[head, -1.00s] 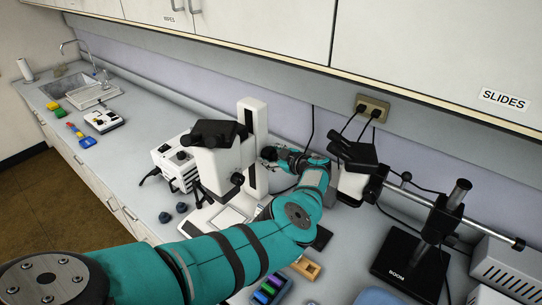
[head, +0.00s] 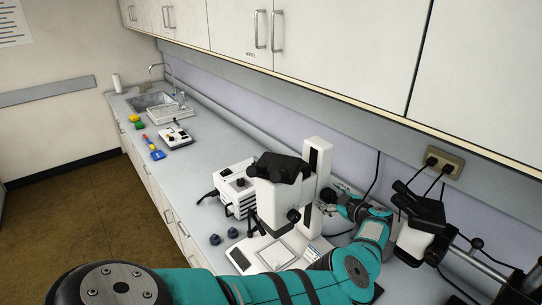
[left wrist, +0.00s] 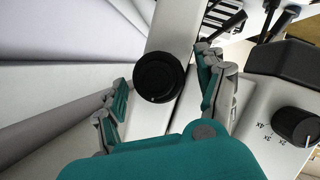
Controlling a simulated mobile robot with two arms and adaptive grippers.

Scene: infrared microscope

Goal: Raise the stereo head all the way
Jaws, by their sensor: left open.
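The stereo head (head: 274,190) is white with black eyepieces and sits on the tall white column (head: 319,158) of the nearer microscope. My left gripper (head: 338,196) is at the right side of this column in the head view. In the left wrist view, a round black knob (left wrist: 159,77) on the column lies between the open fingers of my left gripper (left wrist: 163,84). A gap shows on both sides of the knob. A numbered black dial (left wrist: 296,126) on the white housing shows at the right. My right gripper is not in view.
A second stereo microscope (head: 423,232) on a boom stands close at the right of my left arm. A white box (head: 234,190) stands left of the column, with small dark knobs (head: 232,233) on the bench. The bench towards the sink (head: 152,103) has free room.

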